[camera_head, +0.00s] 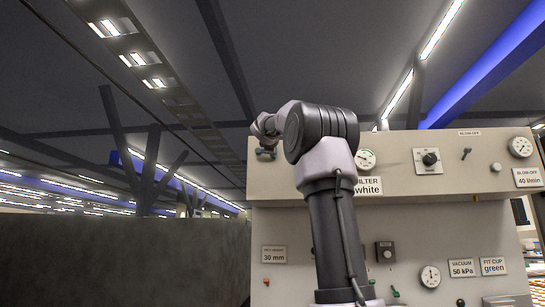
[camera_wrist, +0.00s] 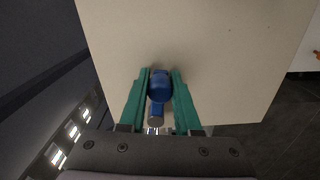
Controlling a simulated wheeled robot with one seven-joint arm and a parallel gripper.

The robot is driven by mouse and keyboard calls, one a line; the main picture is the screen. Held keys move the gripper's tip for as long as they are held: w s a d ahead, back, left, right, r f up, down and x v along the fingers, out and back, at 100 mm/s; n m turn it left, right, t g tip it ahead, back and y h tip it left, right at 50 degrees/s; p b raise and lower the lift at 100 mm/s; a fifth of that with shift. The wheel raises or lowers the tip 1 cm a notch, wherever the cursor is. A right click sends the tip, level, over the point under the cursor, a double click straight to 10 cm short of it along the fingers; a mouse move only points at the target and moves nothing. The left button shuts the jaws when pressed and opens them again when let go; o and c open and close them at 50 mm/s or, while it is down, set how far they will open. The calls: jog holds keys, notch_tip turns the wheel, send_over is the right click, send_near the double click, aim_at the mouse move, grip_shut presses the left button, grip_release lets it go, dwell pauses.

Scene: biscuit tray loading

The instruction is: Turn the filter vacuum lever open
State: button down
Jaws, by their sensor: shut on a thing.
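In the wrist view a blue lever (camera_wrist: 159,86) with a rounded body and a round end stands out from a pale panel (camera_wrist: 200,40). My gripper (camera_wrist: 161,73) has its two green fingers on either side of the lever, shut on it. In the head view my arm reaches up to the upper left of the beige panel (camera_head: 400,145). A small dark fitting (camera_head: 265,154) shows just below my wrist there. My gripper's fingers are hidden in that view. A partly covered label reading "white" (camera_head: 368,186) sits right of my arm.
The panel also carries a gauge (camera_head: 366,159), a black knob (camera_head: 430,158), a small dark lever (camera_head: 466,153) and another gauge (camera_head: 520,147). Lower down are a gauge (camera_head: 430,276) and labels. A dark partition (camera_head: 120,260) stands at left.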

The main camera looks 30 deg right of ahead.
jog(key=shift+r+n, duration=0.6)
jog(key=shift+n, duration=0.2)
jog(key=c, duration=0.6)
grip_release()
jog(key=v, duration=1.1)
jog(key=shift+w, duration=0.1)
